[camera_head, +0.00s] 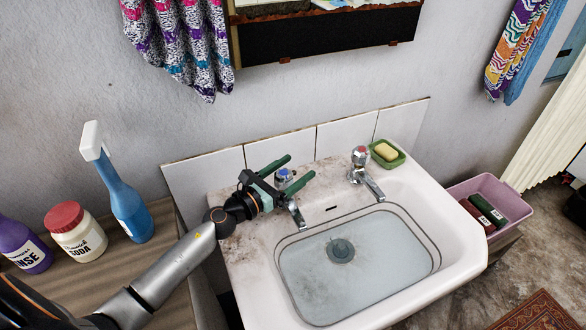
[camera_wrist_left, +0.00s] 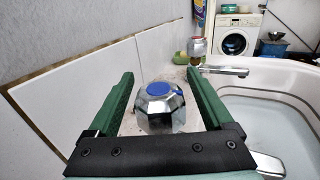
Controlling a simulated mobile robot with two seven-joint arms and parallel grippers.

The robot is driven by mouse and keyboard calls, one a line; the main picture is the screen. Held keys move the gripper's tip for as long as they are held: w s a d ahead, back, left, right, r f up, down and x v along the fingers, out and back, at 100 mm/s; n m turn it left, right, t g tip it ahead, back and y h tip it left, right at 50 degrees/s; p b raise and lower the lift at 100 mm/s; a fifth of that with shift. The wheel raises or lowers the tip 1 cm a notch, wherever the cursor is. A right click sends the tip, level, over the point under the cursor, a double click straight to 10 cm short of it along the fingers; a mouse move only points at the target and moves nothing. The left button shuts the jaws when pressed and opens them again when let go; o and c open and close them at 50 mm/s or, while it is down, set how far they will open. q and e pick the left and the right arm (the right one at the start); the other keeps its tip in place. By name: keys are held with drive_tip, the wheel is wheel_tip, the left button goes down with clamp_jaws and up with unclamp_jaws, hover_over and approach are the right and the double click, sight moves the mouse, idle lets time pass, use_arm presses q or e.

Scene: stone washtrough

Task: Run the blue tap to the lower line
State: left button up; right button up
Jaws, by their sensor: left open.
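The blue tap (camera_head: 285,175) stands at the basin's back left, a chrome tap with a blue-topped faceted knob. The knob also shows in the left wrist view (camera_wrist_left: 161,108). My left gripper (camera_head: 301,166) is open, its green fingers on either side of the knob with gaps visible in the wrist view. The tap's spout (camera_head: 297,214) points into the white basin (camera_head: 455,262); I see no clear stream from it. Pale bluish water (camera_head: 375,265) seems to lie in the basin over a dark round plug (camera_head: 340,250). Dark lines run around the inner wall; the exact level against them is unclear.
A red-topped tap (camera_head: 361,170) stands to the right, beside a green soap dish (camera_head: 387,154). A pink tub (camera_head: 490,190) is at right. Tiles back the basin.

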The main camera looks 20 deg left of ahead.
use_arm(q)
clamp_jaws()
drive_tip(key=shift+a+r+n+t+y+p, duration=0.1)
drive_tip(key=shift+r+n+t+y+p, duration=0.15)
drive_tip(key=shift+n+y+p, duration=0.55)
drive_tip(key=shift+a+f+n+y+p, duration=0.1)
drive_tip(key=shift+a+n+y+p, duration=0.1)
drive_tip(key=shift+n+y+p, duration=0.6)
drive_tip(key=shift+a+f+t+y, duration=0.15)
drive_tip(key=shift+t+y, duration=0.1)
drive_tip(key=shift+y, duration=0.45)
unclamp_jaws()
